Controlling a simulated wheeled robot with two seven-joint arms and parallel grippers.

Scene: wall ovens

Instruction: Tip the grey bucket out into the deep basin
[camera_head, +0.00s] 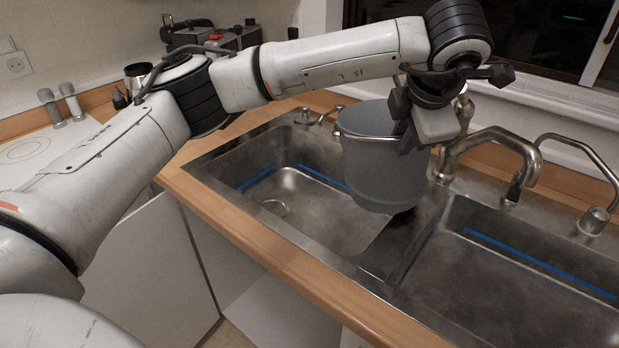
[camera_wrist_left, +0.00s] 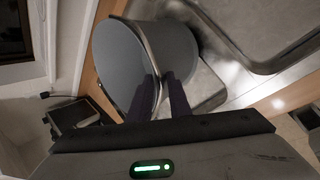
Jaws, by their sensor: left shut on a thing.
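The grey bucket (camera_head: 372,165) hangs over the sink, above the right part of the left basin (camera_head: 290,185) and near the divider. It is close to upright. I cannot make out what the bucket holds. The right basin (camera_head: 510,275) lies to the right of the divider, with nothing seen in it. Which basin is deeper is hard to tell. My right gripper is out of view.
A curved faucet (camera_head: 495,150) stands behind the divider, close to the right of my gripper. A thinner tap (camera_head: 590,185) stands at the far right. A wooden counter edge (camera_head: 270,250) runs along the front. A metal cup (camera_head: 138,78) and two shakers (camera_head: 60,103) stand at the back left.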

